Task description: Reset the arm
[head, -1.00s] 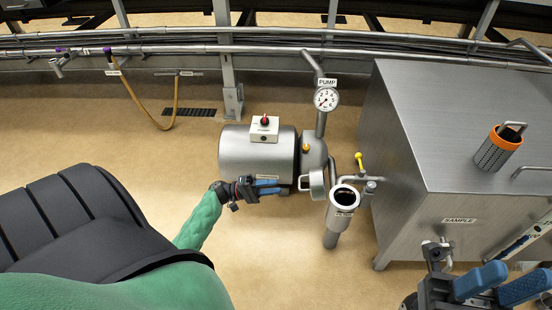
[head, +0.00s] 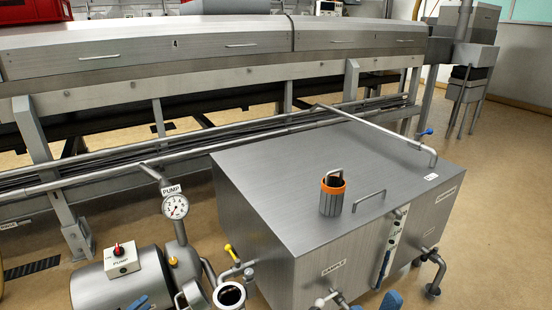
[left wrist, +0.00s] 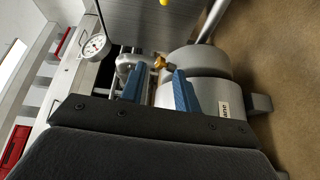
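My left gripper (left wrist: 158,86) shows in the left wrist view with its two blue fingers apart and nothing held between them. In the head view only a bit of its blue fingers (head: 140,303) shows at the bottom edge, in front of the pump (head: 125,280). My right gripper (head: 374,304) shows only as blue fingertips at the bottom edge of the head view, apart from each other, in front of the steel tank. The rest of both arms is out of the head view.
The big steel tank (head: 300,180) carries an orange-rimmed strainer (head: 332,196). A pressure gauge (head: 175,206), yellow-handled valve (head: 231,253) and open funnel (head: 229,295) stand between pump and tank. A long dryer hood (head: 180,45) runs behind. Floor is clear at right.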

